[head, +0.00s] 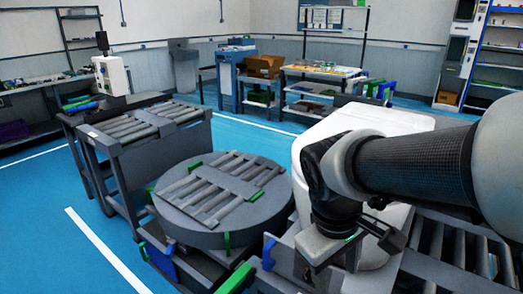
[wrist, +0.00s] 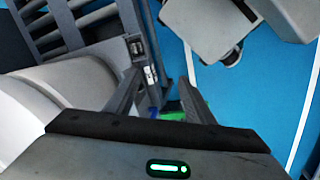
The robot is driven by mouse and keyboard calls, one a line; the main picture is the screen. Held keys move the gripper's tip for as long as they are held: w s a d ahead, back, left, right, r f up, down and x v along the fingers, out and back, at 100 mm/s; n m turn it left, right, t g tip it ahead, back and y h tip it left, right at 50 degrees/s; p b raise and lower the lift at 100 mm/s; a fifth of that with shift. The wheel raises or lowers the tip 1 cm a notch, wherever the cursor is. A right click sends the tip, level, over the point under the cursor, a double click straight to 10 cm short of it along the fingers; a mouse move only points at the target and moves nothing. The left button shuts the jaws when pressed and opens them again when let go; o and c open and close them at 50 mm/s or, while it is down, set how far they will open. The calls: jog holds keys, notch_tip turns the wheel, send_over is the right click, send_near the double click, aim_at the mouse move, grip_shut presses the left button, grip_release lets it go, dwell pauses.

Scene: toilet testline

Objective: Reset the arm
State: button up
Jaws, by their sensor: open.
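My arm reaches in from the right in the head view, bent down at the wrist. My gripper (head: 354,258) hangs low in front of a large white rounded body (head: 312,150), partly hidden by the arm. In the wrist view my gripper (wrist: 160,98) shows its two dark fingers apart with nothing held between them. A pale curved surface (wrist: 50,95) lies close on the left in that view. Whether a finger touches anything near it cannot be told.
A round turntable with rollers (head: 215,190) stands left of my gripper, and a roller conveyor (head: 150,125) lies beyond it. More rollers (head: 455,245) run at lower right. Shelves and a workbench (head: 320,90) stand behind. Blue floor (head: 60,200) is clear at left.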

jog(key=s+r+m+t+y+p, duration=0.1)
jog(key=r+m+t+p, duration=0.1)
jog(key=r+p, duration=0.8)
jog(key=s+r+m+t+y+p, duration=0.1)
jog(key=r+m+p, duration=0.3)
jog(key=r+p, duration=0.7)
notch_tip(320, 180, up, 7)
jog(key=shift+s+d+f+t, duration=0.1)
jog(key=shift+s+d+t, duration=0.1)
jog(key=shift+s+t, duration=0.35)
